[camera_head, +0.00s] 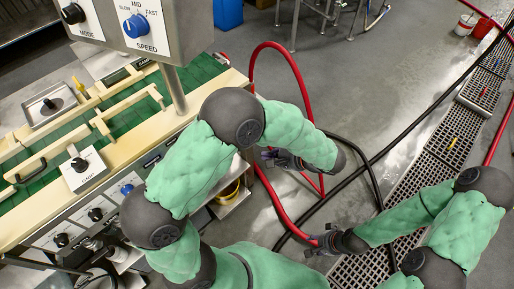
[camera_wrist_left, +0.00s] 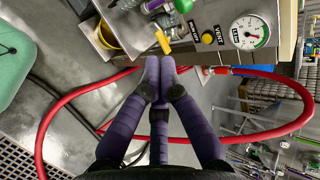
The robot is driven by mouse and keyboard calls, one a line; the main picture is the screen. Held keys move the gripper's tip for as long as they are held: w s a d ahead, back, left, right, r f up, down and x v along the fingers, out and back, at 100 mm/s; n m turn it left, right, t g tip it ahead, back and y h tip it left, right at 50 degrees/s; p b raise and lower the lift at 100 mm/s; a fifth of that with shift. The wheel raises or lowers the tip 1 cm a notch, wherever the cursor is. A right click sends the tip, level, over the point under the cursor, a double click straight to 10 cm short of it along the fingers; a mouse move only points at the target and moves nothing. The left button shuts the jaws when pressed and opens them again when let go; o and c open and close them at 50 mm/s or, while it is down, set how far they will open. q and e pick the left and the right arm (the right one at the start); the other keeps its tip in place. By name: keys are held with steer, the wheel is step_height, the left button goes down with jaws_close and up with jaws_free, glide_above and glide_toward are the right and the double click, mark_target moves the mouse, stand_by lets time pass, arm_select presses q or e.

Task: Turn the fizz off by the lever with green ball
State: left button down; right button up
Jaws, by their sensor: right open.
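I cannot make out a lever with a green ball in either view. My left gripper (camera_head: 285,158) is beside the machine's right end in the head view, and its arm covers part of the machine. In the left wrist view its purple fingers (camera_wrist_left: 160,66) are drawn together at the tips, with nothing visible between them. My right gripper (camera_head: 325,243) is open and empty, low over the floor by the red hose.
The panel carries a pressure gauge (camera_wrist_left: 250,32) and a yellow button labelled VENT (camera_wrist_left: 208,38). A red hose (camera_wrist_left: 85,88) loops around the left gripper's area. A floor grating (camera_head: 440,160) lies at right. Grey floor between is open, crossed by black hoses.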

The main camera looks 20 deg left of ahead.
arm_select(q)
steer(key=shift+s+d+r, duration=0.1)
steer(key=shift+d, duration=0.45)
steer(key=shift+s+d+r, duration=0.1)
steer(key=shift+d, duration=0.45)
steer(key=s+d+f+n+g+h, duration=0.25)
steer(key=s+f+h, duration=0.45)
steer(key=f, duration=0.4)
steer(key=s+d+f+n+g+h, duration=0.15)
steer(key=s+d+f+h, duration=0.25)
steer(key=s+f+h, duration=0.5)
steer(key=w+a+f+n+t+y, duration=0.1)
steer(key=w+a+f+t, duration=0.1)
steer(key=a+f+t, duration=0.1)
steer(key=shift+w+f+n+y, duration=0.4)
steer(key=shift+f, duration=0.5)
